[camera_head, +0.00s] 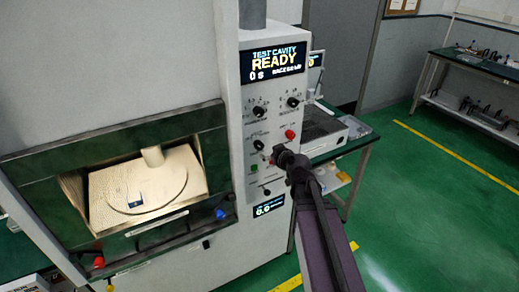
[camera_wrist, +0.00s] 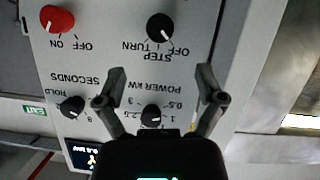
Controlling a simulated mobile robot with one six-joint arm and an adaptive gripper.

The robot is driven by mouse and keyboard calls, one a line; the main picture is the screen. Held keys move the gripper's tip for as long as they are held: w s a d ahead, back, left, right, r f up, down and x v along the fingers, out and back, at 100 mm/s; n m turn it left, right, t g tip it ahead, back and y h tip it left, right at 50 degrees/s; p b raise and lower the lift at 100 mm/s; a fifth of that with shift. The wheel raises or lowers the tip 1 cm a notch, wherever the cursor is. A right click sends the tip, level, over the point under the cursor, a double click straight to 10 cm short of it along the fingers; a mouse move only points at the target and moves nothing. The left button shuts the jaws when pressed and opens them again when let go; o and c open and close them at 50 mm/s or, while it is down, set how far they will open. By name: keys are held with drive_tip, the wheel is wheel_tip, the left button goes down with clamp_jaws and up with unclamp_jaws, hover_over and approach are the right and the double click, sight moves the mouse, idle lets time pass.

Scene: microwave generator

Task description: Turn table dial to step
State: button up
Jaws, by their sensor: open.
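The table dial (camera_wrist: 160,27) is a black knob at the top of the upside-down wrist view, with STEP, OFF and TURN printed around it. Its white mark points down-right in the picture, toward the OFF side. In the head view the dial (camera_head: 258,145) sits on the white control panel, lower left of the knobs. My gripper (camera_wrist: 160,70) is open and empty; its two black fingers are apart, below the dial in the wrist view, with the power knob (camera_wrist: 152,115) showing between them. In the head view my gripper (camera_head: 280,157) is at the panel's lower right, and its fingertips are hard to make out.
A red knob (camera_wrist: 57,18) and the seconds knob (camera_wrist: 72,105) are close by on the panel. The upper display (camera_head: 274,62) reads READY. The lit cavity (camera_head: 148,185) is at left.

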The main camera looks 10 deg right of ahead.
sight(260, 147)
drive_tip(key=b+x, duration=0.3)
drive_tip(key=x, duration=0.7)
drive_tip(key=c, duration=1.2)
